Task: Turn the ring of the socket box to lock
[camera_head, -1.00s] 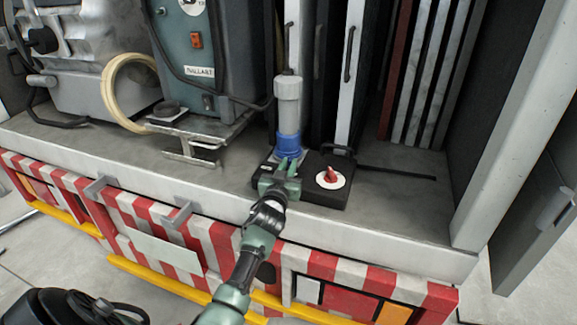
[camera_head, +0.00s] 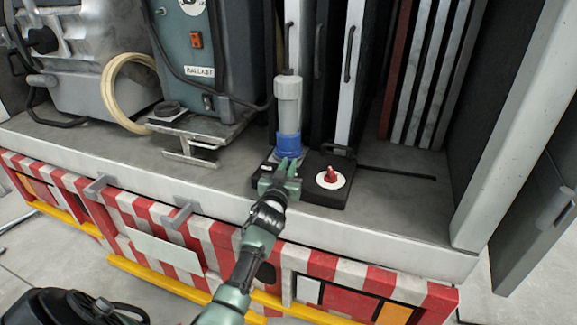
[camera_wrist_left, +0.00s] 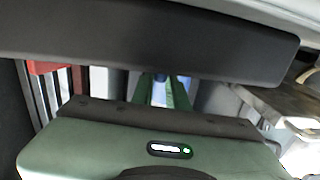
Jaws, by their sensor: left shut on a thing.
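The black socket box (camera_head: 312,198) lies on the grey truck bed near its front edge, with a red knob (camera_head: 331,175) on a white disc on its right half. A grey plug (camera_head: 288,100) stands upright at its left half, with the blue ring (camera_head: 289,144) around its lower end. My left gripper (camera_head: 287,165) reaches in from the front, its green fingers shut on the blue ring. In the left wrist view the fingers (camera_wrist_left: 162,92) show with a bit of blue between them; a dark bar covers their tips. My right gripper is not in view.
A grey-green ballast unit (camera_head: 205,50) and a metal bracket (camera_head: 200,135) stand to the left. Upright panels with handles (camera_head: 348,55) stand close behind the box.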

